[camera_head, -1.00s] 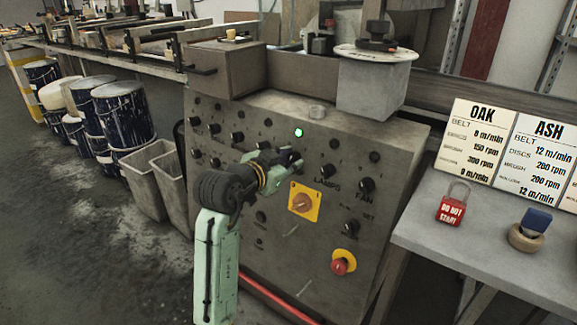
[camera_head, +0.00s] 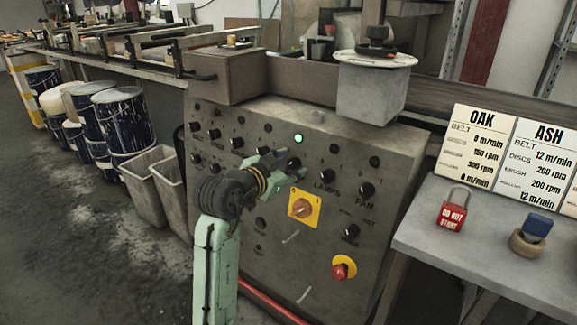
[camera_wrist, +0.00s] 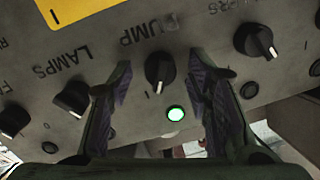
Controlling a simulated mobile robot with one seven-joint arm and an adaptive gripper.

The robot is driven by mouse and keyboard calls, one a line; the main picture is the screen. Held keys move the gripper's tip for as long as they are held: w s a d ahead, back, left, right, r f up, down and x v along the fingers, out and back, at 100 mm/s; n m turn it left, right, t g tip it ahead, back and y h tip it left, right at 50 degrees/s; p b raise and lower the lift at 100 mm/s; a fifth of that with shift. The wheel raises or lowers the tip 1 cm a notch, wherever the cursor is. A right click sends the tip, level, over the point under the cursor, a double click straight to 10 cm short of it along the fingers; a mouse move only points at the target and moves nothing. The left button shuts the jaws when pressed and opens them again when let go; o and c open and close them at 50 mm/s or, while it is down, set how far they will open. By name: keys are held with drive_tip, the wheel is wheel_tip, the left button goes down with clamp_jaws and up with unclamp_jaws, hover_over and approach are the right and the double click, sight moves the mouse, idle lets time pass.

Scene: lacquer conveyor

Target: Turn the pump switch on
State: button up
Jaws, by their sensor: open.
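The pump switch is a black rotary knob (camera_wrist: 159,72) under the label "PUMP" in the wrist view. My gripper (camera_wrist: 163,92) is open, with one finger on each side of this knob; I cannot tell whether either finger touches it. The knob's white pointer line runs nearly along the picture's vertical, close to a "1" mark. A lit green lamp (camera_wrist: 176,113) sits beside the knob. In the head view my gripper (camera_head: 279,161) is at the grey control panel (camera_head: 330,255), and the lit lamp (camera_head: 298,138) is just above it.
The "LAMPS" knob (camera_wrist: 72,98) and another knob (camera_wrist: 256,41) flank the fingers. Below my gripper in the head view are a yellow plate with an orange rotary switch (camera_head: 303,207) and a red stop button (camera_head: 342,269). A table (camera_head: 490,245) on the right holds a red padlock (camera_head: 453,210).

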drive_tip(key=v, duration=1.2)
